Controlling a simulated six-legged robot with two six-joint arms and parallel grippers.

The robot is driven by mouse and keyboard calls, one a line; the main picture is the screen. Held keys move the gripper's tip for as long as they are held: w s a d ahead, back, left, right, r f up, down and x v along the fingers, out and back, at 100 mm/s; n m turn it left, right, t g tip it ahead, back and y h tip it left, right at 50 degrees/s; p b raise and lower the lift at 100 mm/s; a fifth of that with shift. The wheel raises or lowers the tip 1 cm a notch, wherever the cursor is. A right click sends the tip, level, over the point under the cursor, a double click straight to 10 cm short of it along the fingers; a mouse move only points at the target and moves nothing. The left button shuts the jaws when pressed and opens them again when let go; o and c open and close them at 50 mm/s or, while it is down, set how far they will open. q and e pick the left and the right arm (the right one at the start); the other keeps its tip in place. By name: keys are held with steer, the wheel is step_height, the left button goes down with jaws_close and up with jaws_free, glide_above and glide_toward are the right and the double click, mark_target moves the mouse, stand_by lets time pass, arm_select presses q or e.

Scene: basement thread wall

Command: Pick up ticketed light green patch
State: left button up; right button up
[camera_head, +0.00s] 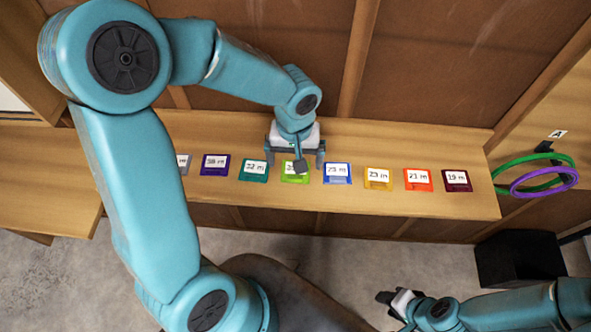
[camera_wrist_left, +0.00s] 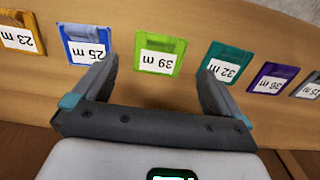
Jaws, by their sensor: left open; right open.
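The light green patch (camera_head: 289,179) lies on the wooden shelf in the head view, partly hidden by my left arm's end. My right gripper (camera_head: 387,303) is open and empty, low at the right, away from the shelf.
A teal patch (camera_head: 254,177) and a blue patch (camera_head: 337,180) flank the green one. More ticketed patches, such as yellow (camera_head: 378,184), continue along the shelf (camera_head: 420,205). Green and purple rings (camera_head: 545,185) hang at the right above a black box (camera_head: 520,258).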

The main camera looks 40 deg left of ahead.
arm_select(q)
step_height(320, 180, down, 4)
steer(key=shift+w, duration=0.1)
steer(key=shift+r, duration=0.15)
steer(key=shift+c, duration=0.3)
steer(key=c, duration=1)
step_height(320, 180, up, 20)
